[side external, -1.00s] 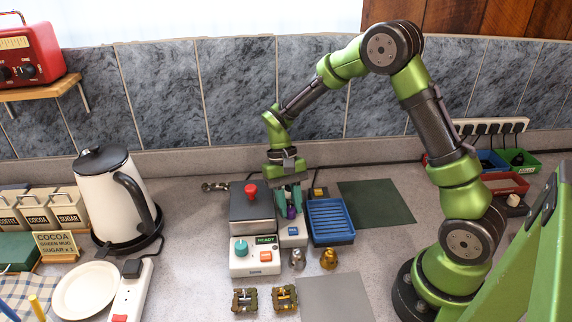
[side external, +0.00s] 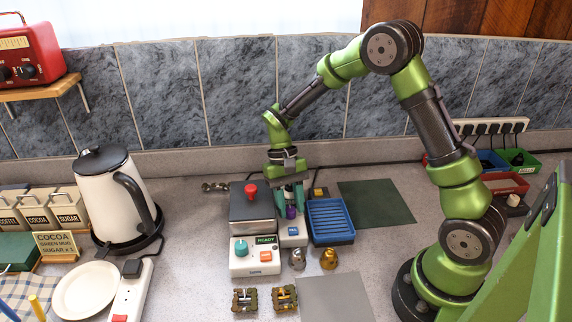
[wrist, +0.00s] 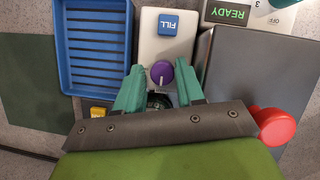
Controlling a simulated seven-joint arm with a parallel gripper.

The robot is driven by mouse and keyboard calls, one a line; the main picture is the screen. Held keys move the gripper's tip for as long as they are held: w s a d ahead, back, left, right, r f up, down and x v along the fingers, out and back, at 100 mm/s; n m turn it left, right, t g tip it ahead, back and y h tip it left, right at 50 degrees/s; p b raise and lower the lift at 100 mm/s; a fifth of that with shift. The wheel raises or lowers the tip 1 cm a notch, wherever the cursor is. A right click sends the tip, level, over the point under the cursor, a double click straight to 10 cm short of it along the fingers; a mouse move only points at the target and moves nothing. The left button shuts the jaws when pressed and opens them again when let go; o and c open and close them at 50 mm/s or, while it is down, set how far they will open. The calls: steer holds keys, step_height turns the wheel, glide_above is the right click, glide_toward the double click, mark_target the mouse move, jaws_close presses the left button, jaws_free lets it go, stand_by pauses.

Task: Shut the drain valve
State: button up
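A purple knob (wrist: 161,73) stands on a light-grey unit (wrist: 150,48) with a blue FILL button (wrist: 168,24). No drain label is readable, so I cannot tell for certain that this knob is the drain valve. In the side view the purple knob (side external: 291,212) is partly hidden between my fingers. My gripper (wrist: 160,67) points down with its two teal fingers apart, one on each side of the knob. A narrow gap seems to show beside the knob, and I cannot tell whether either finger touches it. My gripper (side external: 291,205) holds nothing visibly.
A grey box with a red mushroom button (side external: 251,190) stands left of the knob. A control box (side external: 255,262) reading READY is in front. A blue slatted tray (side external: 331,221) is close on the right. Metal pieces (side external: 328,259) lie nearer the camera. A green mat (side external: 377,203) is clear.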

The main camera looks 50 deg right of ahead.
steer(key=shift+w+a, duration=0.15)
steer(key=shift+a, duration=0.1)
